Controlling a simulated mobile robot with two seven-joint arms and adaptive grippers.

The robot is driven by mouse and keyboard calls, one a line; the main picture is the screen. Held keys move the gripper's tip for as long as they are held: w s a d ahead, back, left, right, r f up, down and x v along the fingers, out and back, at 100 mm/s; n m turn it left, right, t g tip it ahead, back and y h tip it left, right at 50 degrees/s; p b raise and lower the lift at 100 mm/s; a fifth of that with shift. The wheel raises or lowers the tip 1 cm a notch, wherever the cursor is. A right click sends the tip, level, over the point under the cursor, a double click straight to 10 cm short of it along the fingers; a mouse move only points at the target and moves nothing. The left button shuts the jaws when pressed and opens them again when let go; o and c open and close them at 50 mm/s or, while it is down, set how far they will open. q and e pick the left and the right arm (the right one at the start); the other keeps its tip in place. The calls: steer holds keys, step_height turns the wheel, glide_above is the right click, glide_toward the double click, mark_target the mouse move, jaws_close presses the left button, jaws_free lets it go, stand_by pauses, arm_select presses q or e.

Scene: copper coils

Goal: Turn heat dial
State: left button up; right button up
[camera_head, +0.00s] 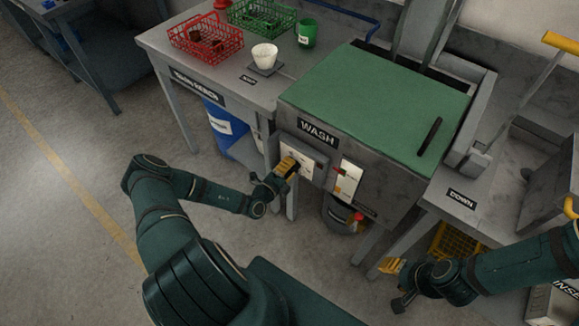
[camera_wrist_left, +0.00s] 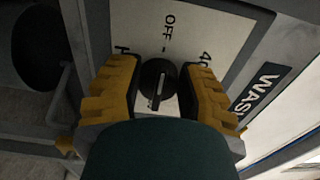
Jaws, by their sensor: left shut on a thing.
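The heat dial (camera_wrist_left: 158,78) is a round black knob on a white plate marked OFF and 40, with a third label partly hidden. A pale mark on its handle lies on the side away from OFF. My left gripper (camera_wrist_left: 161,95) has its yellow fingers on either side of the dial and is shut on it. In the head view my left gripper (camera_head: 289,165) is at the white dial plate (camera_head: 306,160) on the front of the WASH unit (camera_head: 345,145), hiding the dial. My right gripper (camera_head: 394,282) is low at the right, away from the dial; its jaws are unclear.
A second white panel (camera_head: 347,178) with red and yellow parts is right of the dial plate. A dark bucket (camera_head: 341,214) is below it. A blue drum (camera_head: 221,127) stands under the left bench. The floor at left is clear.

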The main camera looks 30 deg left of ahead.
arm_select(q)
steer(key=shift+w+r, duration=0.1)
steer(key=o, duration=1.2)
steer(key=shift+d, duration=0.1)
steer(key=s+a, duration=0.1)
steer(key=s, duration=1.1)
